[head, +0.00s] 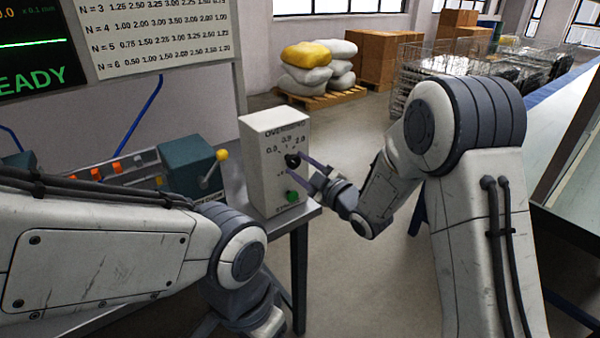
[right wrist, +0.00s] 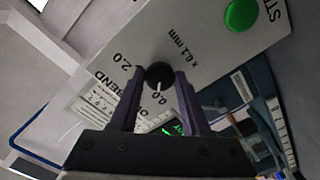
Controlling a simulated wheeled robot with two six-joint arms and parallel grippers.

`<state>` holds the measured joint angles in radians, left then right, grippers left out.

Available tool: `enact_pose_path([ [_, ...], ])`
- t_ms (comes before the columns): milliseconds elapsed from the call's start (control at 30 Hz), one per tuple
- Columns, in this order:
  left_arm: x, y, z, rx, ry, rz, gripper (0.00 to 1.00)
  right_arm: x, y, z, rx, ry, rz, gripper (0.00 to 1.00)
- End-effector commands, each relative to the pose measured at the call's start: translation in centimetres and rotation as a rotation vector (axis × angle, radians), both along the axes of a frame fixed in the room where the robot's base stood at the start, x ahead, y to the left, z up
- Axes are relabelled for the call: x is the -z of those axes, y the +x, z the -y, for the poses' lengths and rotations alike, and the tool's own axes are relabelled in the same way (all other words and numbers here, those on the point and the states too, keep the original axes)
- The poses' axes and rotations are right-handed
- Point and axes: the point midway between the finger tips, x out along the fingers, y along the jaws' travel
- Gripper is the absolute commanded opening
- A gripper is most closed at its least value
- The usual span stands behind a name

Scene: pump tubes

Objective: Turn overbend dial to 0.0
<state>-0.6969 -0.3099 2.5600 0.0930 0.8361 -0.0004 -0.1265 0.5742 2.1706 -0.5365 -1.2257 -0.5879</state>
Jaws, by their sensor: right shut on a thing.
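The overbend dial (head: 292,160) is a small black round knob on the front of a white box (head: 258,178), below the printed 0.0 and 2.0. My right gripper (head: 296,166) reaches it from the right. In the right wrist view the dial (right wrist: 158,75) sits between the fingertips of the right gripper (right wrist: 159,80), which is shut on it. The dial's white pointer mark points down in that view, toward the side with the 0.0 label; its exact reading is hard to tell. My left arm crosses the lower left, and its gripper is out of view.
A green button (head: 292,196) is on the box below the dial. A teal box (head: 190,167) with a yellow-knobbed lever (head: 222,155) and a panel with orange switches (head: 118,167) stand left of it. The floor behind is clear up to a pallet of sacks (head: 308,70).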

Motion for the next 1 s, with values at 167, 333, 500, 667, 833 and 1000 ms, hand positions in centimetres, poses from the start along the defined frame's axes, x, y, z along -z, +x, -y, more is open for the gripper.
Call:
enact_pose_path([
  [167,0.22,0.0,0.0,0.0,0.0,0.0,0.66,0.04,-0.02,0.01,0.0,-0.013,0.008,0.0],
  [333,0.19,0.0,0.0,0.0,0.0,0.0,0.66,0.01,-0.02,0.0,0.0,-0.014,0.008,0.0],
  [500,0.19,0.0,0.0,0.0,0.0,0.0,0.66,0.01,-0.02,-0.01,0.0,-0.014,0.008,0.58],
  [667,0.2,0.0,0.0,0.0,0.0,0.0,0.66,0.01,-0.01,0.0,0.0,-0.013,0.008,0.77],
  [833,0.2,0.0,0.0,0.0,0.0,0.0,0.66,0.01,-0.01,0.0,0.0,-0.012,0.007,0.77],
  [1000,0.45,0.0,0.0,0.0,0.0,0.0,0.66,0.04,-0.85,0.72,0.002,-0.012,0.008,0.77],
])
